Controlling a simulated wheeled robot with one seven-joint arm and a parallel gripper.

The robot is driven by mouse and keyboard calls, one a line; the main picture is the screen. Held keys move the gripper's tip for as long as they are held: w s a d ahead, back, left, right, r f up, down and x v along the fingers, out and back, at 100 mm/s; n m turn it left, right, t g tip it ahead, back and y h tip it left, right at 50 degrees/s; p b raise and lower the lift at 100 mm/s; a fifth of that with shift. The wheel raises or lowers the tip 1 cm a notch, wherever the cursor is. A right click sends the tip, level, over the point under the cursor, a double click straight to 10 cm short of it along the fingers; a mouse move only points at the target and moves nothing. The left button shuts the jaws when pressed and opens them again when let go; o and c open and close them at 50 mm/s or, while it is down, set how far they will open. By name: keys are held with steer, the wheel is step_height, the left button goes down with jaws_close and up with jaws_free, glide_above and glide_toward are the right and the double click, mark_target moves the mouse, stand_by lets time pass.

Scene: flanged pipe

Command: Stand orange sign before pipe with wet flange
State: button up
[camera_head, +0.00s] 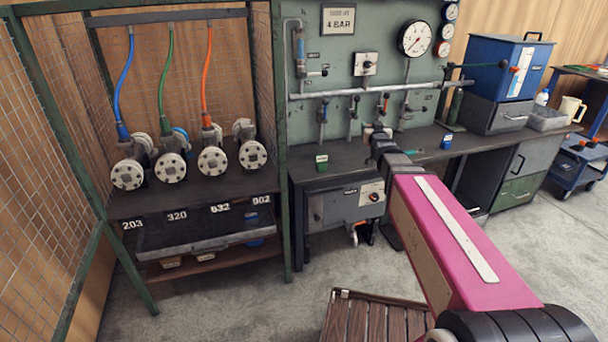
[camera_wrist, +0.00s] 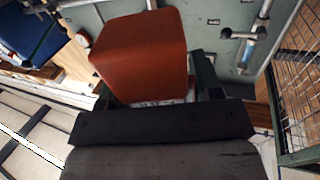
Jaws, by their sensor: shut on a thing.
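An orange sign (camera_wrist: 142,55), seen as a plain tilted block, is held between the dark fingers of my gripper (camera_wrist: 157,88) in the wrist view. My gripper also shows in the head view (camera_head: 384,143), over the bench right of the pipe stand. I cannot make out the sign there. Several flanged pipe ends stand in a row on the left shelf: one with a blue hose (camera_head: 127,174), one with a green hose (camera_head: 170,167), one with an orange hose (camera_head: 212,160) and one at the right (camera_head: 252,154). I cannot tell which flange is wet.
Number labels 203, 320, 632 and 902 run along the shelf front (camera_head: 190,203). A green post (camera_head: 281,150) and mesh side (camera_head: 50,130) frame the stand. A green box (camera_head: 321,161) sits on the bench. A slatted wooden platform (camera_head: 365,318) is on the floor.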

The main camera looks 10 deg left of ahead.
steer(key=s+a+f+n+g+y, duration=0.2)
steer(key=s+a+f+y, duration=0.3)
steer(key=s+a+f, duration=1)
step_height(320, 180, down, 2)
steer(key=a+n, duration=0.1)
steer(key=a, duration=0.1)
steer(key=shift+a+f+n+y, duration=0.15)
steer(key=shift+a+n+y, duration=0.15)
steer(key=shift+w, duration=0.1)
steer(key=x, duration=1.3)
steer(key=shift+w+a+f, duration=0.1)
steer(key=shift+f, duration=0.15)
steer(key=shift+x, duration=2.4)
steer(key=shift+r, duration=0.1)
steer(key=o, duration=1)
steer(key=shift+c, duration=0.2)
